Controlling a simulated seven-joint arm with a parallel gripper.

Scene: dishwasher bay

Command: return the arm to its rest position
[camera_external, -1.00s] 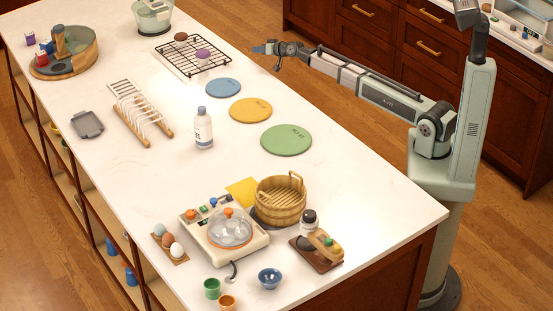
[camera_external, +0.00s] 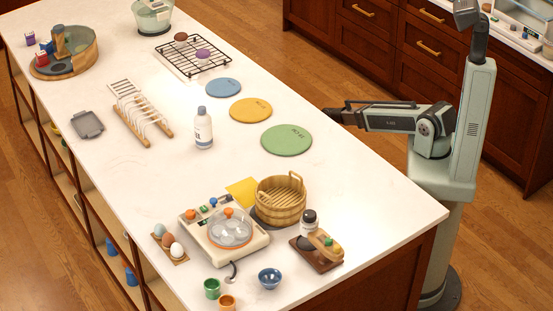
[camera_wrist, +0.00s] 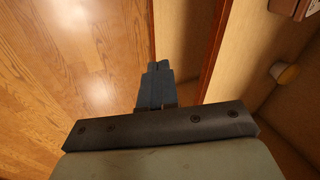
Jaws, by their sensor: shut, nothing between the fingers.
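My gripper (camera_wrist: 157,80) shows in the wrist view with its grey-blue fingers together and nothing between them. It points down past the wooden floor and the island's wooden side. In the external view my arm is folded back close to its column, beside the right edge of the white counter. The gripper itself is hardly visible there, with only a dark part of the wrist near the counter edge; the fingers cannot be made out.
The white counter (camera_external: 345,205) holds a green disc (camera_external: 286,140), a yellow disc (camera_external: 250,110), a wooden basket (camera_external: 281,201) and a white bottle (camera_external: 203,128).

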